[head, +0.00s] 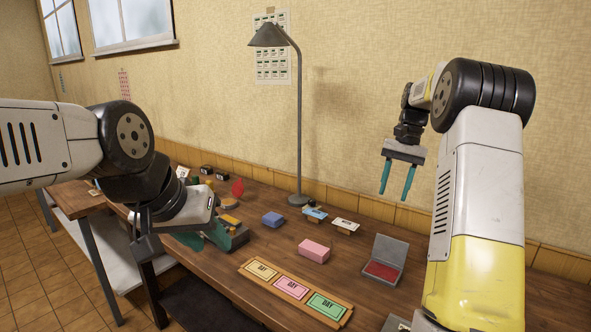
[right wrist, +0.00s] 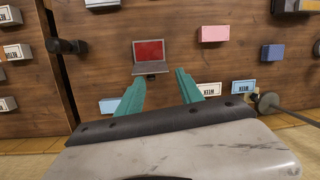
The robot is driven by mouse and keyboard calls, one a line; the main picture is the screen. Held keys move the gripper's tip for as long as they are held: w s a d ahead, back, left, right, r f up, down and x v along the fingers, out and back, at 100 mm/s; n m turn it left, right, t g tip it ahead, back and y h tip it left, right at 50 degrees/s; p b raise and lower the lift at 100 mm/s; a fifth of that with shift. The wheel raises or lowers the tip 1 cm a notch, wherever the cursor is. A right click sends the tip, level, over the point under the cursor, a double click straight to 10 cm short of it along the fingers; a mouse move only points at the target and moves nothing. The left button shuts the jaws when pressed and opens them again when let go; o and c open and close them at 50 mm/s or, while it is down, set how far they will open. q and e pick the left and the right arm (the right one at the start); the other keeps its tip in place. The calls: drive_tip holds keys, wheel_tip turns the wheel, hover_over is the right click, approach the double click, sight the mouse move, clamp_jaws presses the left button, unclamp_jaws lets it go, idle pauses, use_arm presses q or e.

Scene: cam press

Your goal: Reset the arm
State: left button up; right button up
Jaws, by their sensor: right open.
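My right gripper (head: 397,192) is raised above the back right of the table, with two teal fingers apart and nothing between them. In the right wrist view its fingers (right wrist: 158,88) are also apart and empty. My left gripper (head: 150,243) is low at the table's left front, and its fingers are mostly hidden by my own wrist. A green press-like device (head: 232,238) stands just right of my left wrist, partly covered by it. A red rounded knob (head: 237,188) shows behind the device; whether they are joined is unclear.
A tray with three DAY cards (head: 292,288) lies at the front. A pink block (head: 314,250), a blue block (head: 273,219) and an open case with a red pad (head: 383,271) are on the table. A lamp (head: 299,130) stands at the back.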

drive_tip(key=s+a+r+n+t, duration=0.2)
drive_tip(key=s+a+r, duration=0.2)
drive_tip(key=s, duration=0.3)
drive_tip(key=s+a+r+n+t, duration=0.1)
drive_tip(key=s+a+r+t, duration=0.1)
drive_tip(key=s+a+r, duration=0.45)
drive_tip(key=s+a+f+n+t, duration=0.1)
drive_tip(key=s+f, duration=0.2)
drive_tip(key=s, duration=0.4)
drive_tip(key=s+a+f+n+t, duration=0.2)
drive_tip(key=s+f, duration=0.1)
drive_tip(key=s, duration=0.5)
drive_tip(key=shift+f+t, duration=0.3)
drive_tip(key=shift+f, duration=0.05)
drive_tip(key=shift+s, duration=0.1)
